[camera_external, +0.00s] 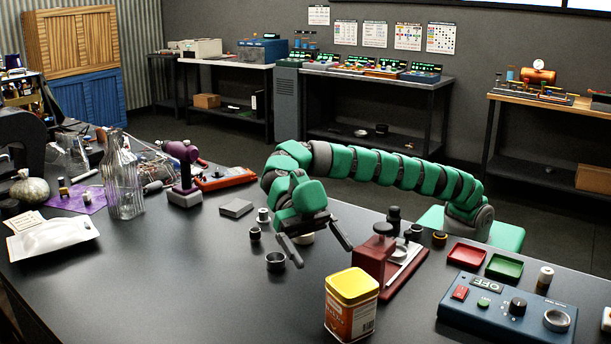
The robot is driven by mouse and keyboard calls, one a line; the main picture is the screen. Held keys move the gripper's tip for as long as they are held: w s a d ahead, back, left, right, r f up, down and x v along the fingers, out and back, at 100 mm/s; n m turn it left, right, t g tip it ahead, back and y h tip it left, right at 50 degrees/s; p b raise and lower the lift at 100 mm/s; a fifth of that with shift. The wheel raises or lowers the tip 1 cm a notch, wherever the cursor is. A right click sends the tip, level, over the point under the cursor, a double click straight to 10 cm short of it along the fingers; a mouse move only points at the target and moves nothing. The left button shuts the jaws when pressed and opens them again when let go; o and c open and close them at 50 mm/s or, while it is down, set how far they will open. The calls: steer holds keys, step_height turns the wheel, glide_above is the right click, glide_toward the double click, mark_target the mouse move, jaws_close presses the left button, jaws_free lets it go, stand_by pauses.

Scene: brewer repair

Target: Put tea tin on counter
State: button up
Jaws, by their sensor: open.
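The tea tin (350,315), orange and white with a yellow lid, stands upright on the dark counter (200,290) at the front, right of centre. My gripper (323,255) is open above the counter, behind and to the left of the tin. The gripper is apart from the tin.
A dark red press-like device (374,258) stands just behind the tin. A small dark cup (276,262) is by the left finger. A blue control box (506,308) and red (467,254) and green (504,267) trays are to the right. The front left counter is clear.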

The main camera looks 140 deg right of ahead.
steer(key=s+a+r+m+t+h, duration=0.25)
steer(key=a+r+m, duration=0.2)
steer(key=r, duration=0.45)
steer(key=s+a+r+m+t+h, duration=0.1)
steer(key=s+a+r+m+h, duration=0.3)
steer(key=r, duration=0.5)
steer(key=s+a+r+m+t+h, duration=0.1)
steer(key=s+r+m+t+h, duration=0.1)
steer(key=s+r, duration=0.7)
steer(key=s+a+r+m+t+h, duration=0.2)
steer(key=s+r, duration=0.6)
steer(key=s, duration=0.5)
steer(key=m+t+h, duration=0.1)
steer(key=t+h, duration=0.1)
steer(key=shift+a+r+t, duration=0.3)
steer(key=shift+r+t, duration=0.05)
